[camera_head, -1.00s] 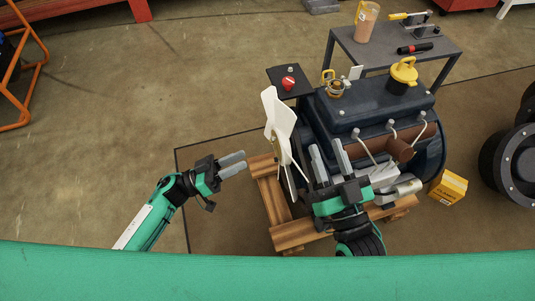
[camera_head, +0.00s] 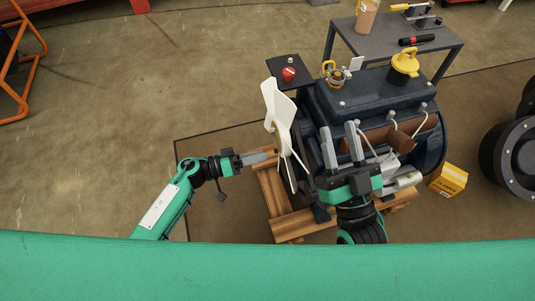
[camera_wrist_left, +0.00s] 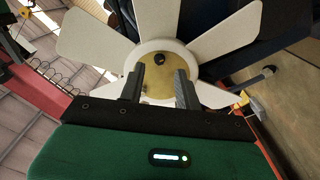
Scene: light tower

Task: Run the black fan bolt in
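The white fan (camera_head: 280,115) stands upright at the front of the dark blue engine (camera_head: 365,95). In the left wrist view the fan (camera_wrist_left: 160,18) faces the camera, with a round brass-coloured hub plate (camera_wrist_left: 157,88). The black fan bolt (camera_wrist_left: 159,59) shows as a small dark head in the hub; how deep it sits I cannot tell. My left gripper (camera_head: 268,157) points at the fan hub from the left. Its two fingers (camera_wrist_left: 160,76) are apart, below and either side of the bolt, with nothing between them. My right gripper (camera_head: 340,130) is open and empty beside the engine's near side.
The engine rests on a wooden pallet frame (camera_head: 292,226). A small dark stand (camera_head: 290,68) with a red knob is behind the fan. A grey table (camera_head: 430,50) stands at the back, and a yellow box (camera_head: 447,180) is at right. The floor left of the fan is clear.

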